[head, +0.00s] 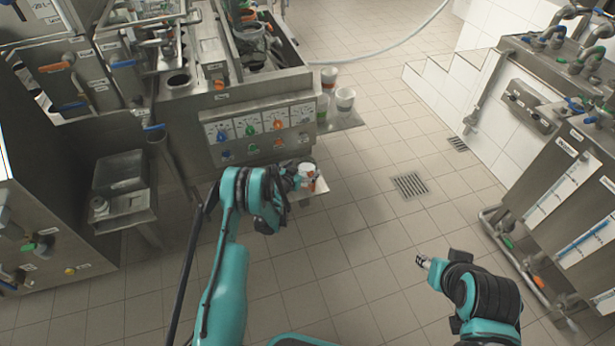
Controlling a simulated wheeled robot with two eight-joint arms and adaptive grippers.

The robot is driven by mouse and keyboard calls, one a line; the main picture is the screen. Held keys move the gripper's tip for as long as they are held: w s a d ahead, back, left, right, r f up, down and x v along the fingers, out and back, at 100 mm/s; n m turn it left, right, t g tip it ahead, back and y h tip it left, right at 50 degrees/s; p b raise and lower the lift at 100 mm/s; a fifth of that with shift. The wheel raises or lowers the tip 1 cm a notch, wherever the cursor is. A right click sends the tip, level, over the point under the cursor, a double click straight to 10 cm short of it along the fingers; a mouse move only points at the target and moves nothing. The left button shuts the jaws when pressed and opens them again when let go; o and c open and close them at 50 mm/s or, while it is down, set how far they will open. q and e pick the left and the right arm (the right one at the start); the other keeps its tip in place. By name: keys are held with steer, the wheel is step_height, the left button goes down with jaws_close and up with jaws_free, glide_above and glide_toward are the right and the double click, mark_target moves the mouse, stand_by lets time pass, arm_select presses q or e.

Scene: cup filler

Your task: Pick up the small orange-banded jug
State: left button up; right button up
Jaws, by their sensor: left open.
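A small white jug (307,170) with orange on it stands on a small pale shelf (318,187) below the front panel of the steel machine. My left gripper (298,181) is open at the jug's near left side and covers part of it. Whether the fingers touch the jug is too small to tell. My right gripper (422,261) is over the bare floor at the lower right, far from the jug. Its fingers are too small to read.
A control panel (262,133) with coloured knobs is just above the shelf. A steel side table (125,190) is at the left, and steel tanks (565,200) are at the right.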

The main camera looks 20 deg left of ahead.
mark_target(305, 166)
arm_select(q)
steer(key=b+x, duration=0.1)
steer(key=x, duration=0.2)
steer(key=shift+s+a+f, duration=0.1)
steer(key=shift+f, duration=0.1)
steer(key=shift+w, duration=0.3)
steer(key=shift+r, duration=0.1)
steer(key=c, duration=2)
